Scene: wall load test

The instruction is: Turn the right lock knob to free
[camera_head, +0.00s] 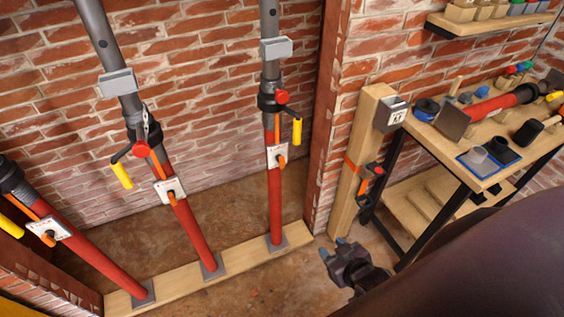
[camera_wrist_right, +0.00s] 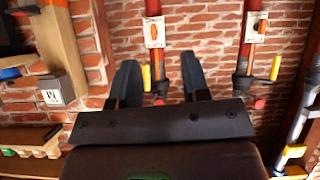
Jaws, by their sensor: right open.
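Three red and grey props stand against the brick wall, each with a white plate and an orange lock knob. The right lock knob (camera_head: 282,161) is on the white plate of the right prop (camera_head: 275,205), below a red knob and a yellow-handled crank (camera_head: 297,131). In the right wrist view, which looks upside down, this lock knob (camera_wrist_right: 154,31) lies beyond the fingers. The middle lock knob (camera_head: 172,197) and left lock knob (camera_head: 49,238) also show. My right gripper (camera_head: 333,247) is open and empty, below and right of the right prop, apart from it. My left gripper is not seen.
A wooden post (camera_head: 355,165) with a grey box (camera_head: 391,114) stands right of the props. A workbench (camera_head: 446,148) with tools is at the right. The props stand on a wooden sill (camera_head: 185,276). The floor between sill and wall is clear.

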